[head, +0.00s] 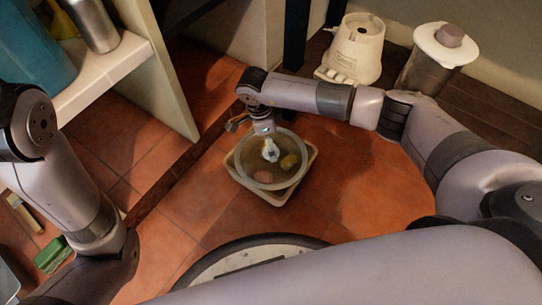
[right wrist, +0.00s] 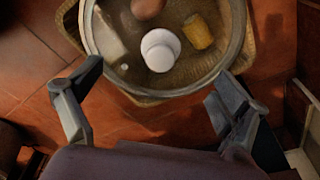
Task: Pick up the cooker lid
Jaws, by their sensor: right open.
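The cooker lid (head: 264,181) is a round clear glass disc with a pale rim and a white knob (head: 270,151). It lies over a square beige tray (head: 291,190) on the tiled floor. In the right wrist view the lid (right wrist: 190,74) and its knob (right wrist: 160,50) show at the top, and yellow and brownish items appear through the glass. My right gripper (head: 262,129) is at the lid's far side in the head view. My left gripper is out of view.
A cream appliance base (head: 357,45) and a white-lidded jar (head: 440,48) stand at the back right. A shelf (head: 108,70) with a blue container (head: 35,45) and a metal bottle (head: 93,22) is at the upper left. A green-ended brush (head: 52,254) lies lower left. Tiles right of the tray are clear.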

